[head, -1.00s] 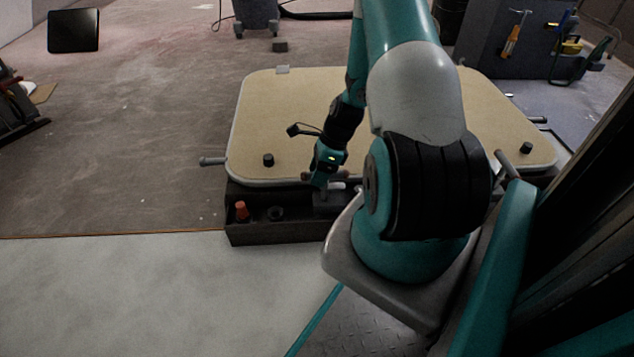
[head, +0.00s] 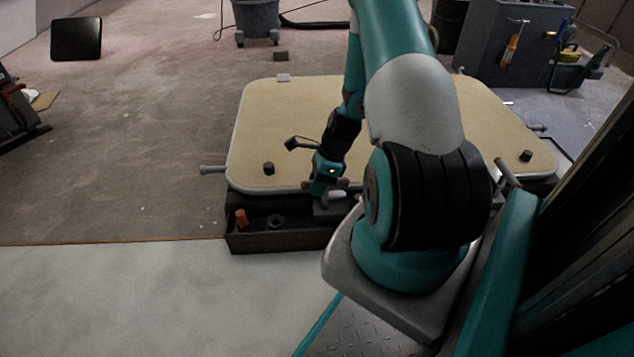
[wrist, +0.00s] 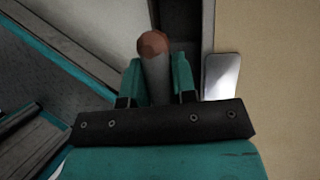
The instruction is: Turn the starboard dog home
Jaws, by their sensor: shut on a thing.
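My gripper (head: 320,187) is at the near edge of the beige hatch panel (head: 300,115), just above the dark tray. In the wrist view, my gripper (wrist: 157,82) is shut on a grey rod-like handle (wrist: 157,72) with a reddish-brown round end. This appears to be a dog handle; which side's dog it is cannot be told for sure. The handle stands beside the pale panel edge, and a shiny metal plate (wrist: 221,76) lies on the panel to its right. The lower part of the handle is hidden by my gripper.
A dark tray (head: 238,243) along the near edge holds an orange-red piece (head: 241,217) and a dark ring (head: 276,221). Grey levers stick out at the panel's left (head: 212,169) and right (head: 508,172). Black knobs (head: 268,168) stand on the panel.

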